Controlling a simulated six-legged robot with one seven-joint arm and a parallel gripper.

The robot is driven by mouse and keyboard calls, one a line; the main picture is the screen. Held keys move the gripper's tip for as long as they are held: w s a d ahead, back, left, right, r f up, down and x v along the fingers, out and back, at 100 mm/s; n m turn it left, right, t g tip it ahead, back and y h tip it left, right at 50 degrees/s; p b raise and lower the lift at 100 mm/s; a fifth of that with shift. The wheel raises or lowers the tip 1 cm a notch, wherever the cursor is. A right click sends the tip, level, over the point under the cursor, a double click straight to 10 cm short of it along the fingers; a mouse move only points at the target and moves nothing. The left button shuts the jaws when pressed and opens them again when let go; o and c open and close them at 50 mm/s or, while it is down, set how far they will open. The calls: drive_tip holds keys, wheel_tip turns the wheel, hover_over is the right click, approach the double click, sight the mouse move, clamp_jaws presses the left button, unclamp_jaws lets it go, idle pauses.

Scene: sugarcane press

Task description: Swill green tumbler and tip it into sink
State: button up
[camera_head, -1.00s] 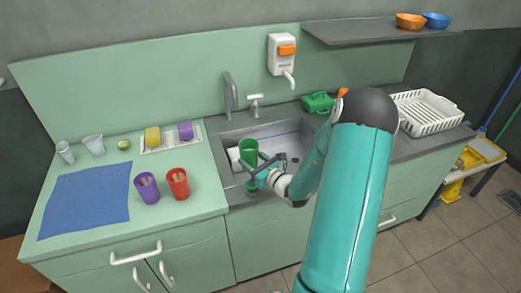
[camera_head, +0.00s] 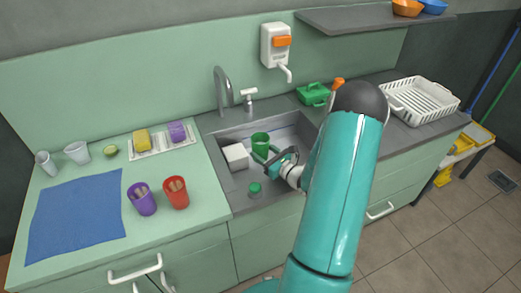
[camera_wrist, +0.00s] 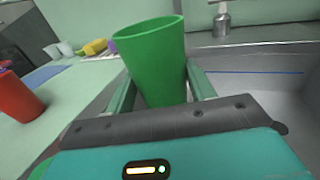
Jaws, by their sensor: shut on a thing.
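The green tumbler (camera_head: 260,142) is between the fingers of my gripper (camera_head: 272,157), over the sink (camera_head: 297,131). In the wrist view the green tumbler (camera_wrist: 155,60) stands nearly upright, tilted a little, with a finger on either side. My gripper (camera_wrist: 158,92) is shut on it. The tumbler's inside is mostly hidden, so I cannot tell what it holds.
A white block (camera_head: 236,157) is at the sink's left side, and a green-capped item (camera_head: 255,189) is at its front edge. The faucet (camera_head: 221,90) rises behind. A purple cup (camera_head: 142,199) and a red cup (camera_head: 176,193) stand on the left counter beside a blue mat (camera_head: 75,219).

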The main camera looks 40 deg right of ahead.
drive_tip(key=shift+w, duration=0.25)
drive_tip(key=shift+s+d+r, duration=0.1)
drive_tip(key=shift+s+r, duration=0.1)
drive_tip(key=shift+s, duration=0.25)
drive_tip(key=shift+r+m, duration=0.1)
drive_tip(key=shift+m, duration=0.4)
drive_tip(key=shift+w+m+g, duration=0.25)
drive_tip(key=shift+m+g, duration=0.05)
drive_tip(key=shift+m, duration=0.1)
drive_tip(key=shift+s+d+r+m+g, duration=0.2)
drive_tip(key=shift+d+r+m+g, duration=0.15)
drive_tip(key=shift+m, duration=0.55)
drive_tip(key=shift+w+d+f+m, duration=0.1)
drive_tip(key=shift+w+m, duration=0.1)
drive_tip(key=shift+m, duration=0.1)
drive_tip(key=shift+d+m+g+y, duration=0.3)
drive_tip(key=shift+m+g, duration=0.05)
drive_tip(key=shift+m, duration=0.45)
drive_tip(key=shift+w+d+m+g, duration=0.3)
drive_tip(key=shift+d+m+g, duration=0.1)
drive_tip(key=shift+m, duration=0.2)
drive_tip(key=shift+d+f+m+g+y, duration=0.15)
drive_tip(key=shift+m+g+y, duration=0.25)
drive_tip(key=shift+m+y, duration=0.55)
